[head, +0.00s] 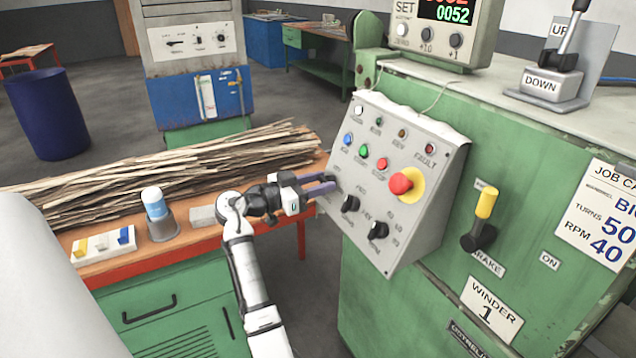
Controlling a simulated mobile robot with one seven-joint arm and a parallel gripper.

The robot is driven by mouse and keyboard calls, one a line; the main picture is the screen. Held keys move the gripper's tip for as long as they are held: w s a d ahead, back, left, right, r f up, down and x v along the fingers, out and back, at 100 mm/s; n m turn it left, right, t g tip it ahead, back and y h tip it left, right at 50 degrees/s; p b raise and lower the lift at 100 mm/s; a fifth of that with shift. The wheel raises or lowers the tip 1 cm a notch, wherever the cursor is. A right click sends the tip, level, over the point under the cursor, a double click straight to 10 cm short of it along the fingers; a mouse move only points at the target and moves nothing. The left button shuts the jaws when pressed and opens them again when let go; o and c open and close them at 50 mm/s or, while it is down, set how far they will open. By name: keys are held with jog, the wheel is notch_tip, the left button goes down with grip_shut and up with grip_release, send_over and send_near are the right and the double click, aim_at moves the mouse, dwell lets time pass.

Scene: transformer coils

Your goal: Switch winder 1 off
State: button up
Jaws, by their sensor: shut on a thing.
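Winder 1 is the green machine (400,310) on the right, with a "WINDER 1" label (490,310). Its sloped grey control panel (420,235) carries small lamps, coloured buttons, a red emergency button (402,184) on a yellow ring, and two black knobs (350,203) (378,230) in plain view. My gripper (328,184) reaches in from the left with its fingers at the panel's left edge. It is shut on a dark knob there, mostly hidden by the fingers. The knob's setting and the small print around it cannot be read.
A black brake lever with a yellow grip (483,215) sticks out right of the panel. A counter box (445,30) and an UP/DOWN lever (565,60) stand on top.

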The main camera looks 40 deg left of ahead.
jog(key=shift+n, duration=0.4)
jog(key=n+y+p, duration=0.1)
jog(key=n, duration=0.1)
jog(key=n+y+p, duration=0.1)
jog(key=n, duration=0.2)
jog(key=shift+d+r+y, duration=0.1)
jog(key=shift+r+y, duration=0.1)
jog(key=shift+y, duration=0.1)
jog(key=n+y+p, duration=0.1)
jog(key=n+p, duration=0.1)
jog(key=n+y+p, duration=0.1)
jog(key=n+p, duration=0.1)
jog(key=n, duration=0.1)
jog(key=shift+r+n+p, duration=0.2)
jog(key=shift+n+p, duration=0.1)
jog(key=shift+p, duration=0.05)
jog(key=n+y+p, duration=0.1)
jog(key=n+p, duration=0.1)
jog(key=n+g+y+p, duration=0.1)
jog(key=n+p, duration=0.2)
jog(key=shift+d+p, duration=0.1)
jog(key=shift+p, duration=0.25)
jog(key=shift+f+n+g+p, duration=0.15)
jog(key=shift+n+g+p, duration=0.65)
jog(key=shift+n+p, duration=0.95)
jog(key=shift+n, duration=0.55)
jog(key=o, duration=1)
jog(key=shift+s, duration=0.1)
